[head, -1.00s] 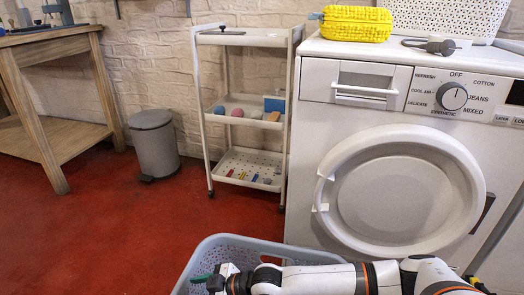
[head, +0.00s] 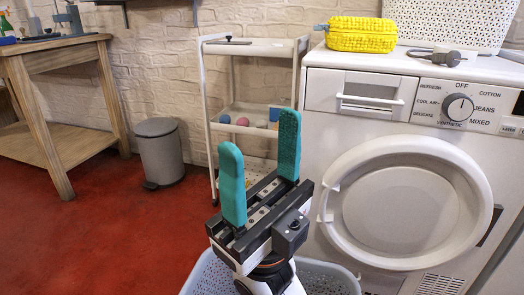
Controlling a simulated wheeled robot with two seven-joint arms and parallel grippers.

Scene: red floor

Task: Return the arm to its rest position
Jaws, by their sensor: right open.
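My right gripper (head: 260,168) stands raised in the lower middle of the head view, with its two teal fingers pointing up. The fingers are apart and nothing is between them. It is in front of the white cart and above the laundry basket. My right forearm below it is mostly cut off by the bottom edge. My left gripper is not in view.
A grey-blue basket (head: 334,278) is at the bottom, partly hidden by my gripper. The white washing machine (head: 330,135), door shut, stands at right with a yellow case (head: 362,34) on top. A white cart (head: 207,75), grey bin (head: 159,152) and wooden table (head: 42,125) stand behind. Red floor (head: 105,235) is clear at left.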

